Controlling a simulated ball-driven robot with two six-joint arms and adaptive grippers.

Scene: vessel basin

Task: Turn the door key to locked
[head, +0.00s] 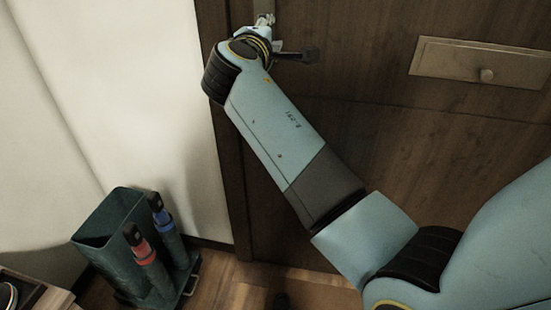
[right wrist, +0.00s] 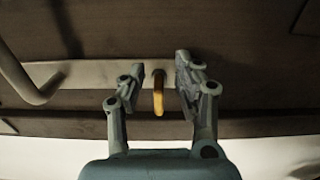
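The door key (right wrist: 158,97) is yellow-orange and sticks out of a pale lock plate (right wrist: 100,74) on the brown wooden door. My right gripper (right wrist: 157,68) is open in the right wrist view, with one finger on each side of the key and visible gaps to it. The key looks aligned with the gap between the fingers; whether the fingers reach past it in depth I cannot tell. In the head view my right gripper (head: 264,20) is at the door's left edge, and the key is hidden there. My left gripper is not in view.
A dark door handle (head: 308,54) is just right of my right wrist; it shows at the left in the right wrist view (right wrist: 35,92). A mail flap (head: 480,62) is further right on the door. A green bin (head: 108,232) with bottle-like items stands on the floor at lower left.

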